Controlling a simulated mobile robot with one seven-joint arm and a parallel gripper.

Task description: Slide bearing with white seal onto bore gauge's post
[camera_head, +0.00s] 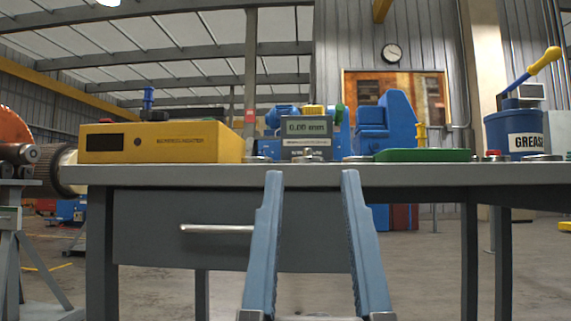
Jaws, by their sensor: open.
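The bore gauge (306,128) stands on the bench with a grey display reading 0.00 mm. A small metal part (309,155) sits in front of it; I cannot tell whether it is the gauge's post or a bearing. Low, ring-like parts lie near the bench's front edge, to the left (257,159) and right (360,158) of the gauge. At this flat angle I cannot tell which bearing has a white seal. My gripper (312,178) is open and empty, in front of the bench, its fingertips just below the top's edge.
The grey bench (180,173) has a drawer with a bar handle (217,229). A yellow bearing heater (160,142) stands left. A green tray (422,155) lies right of the gauge, and a blue grease bucket (513,133) stands far right.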

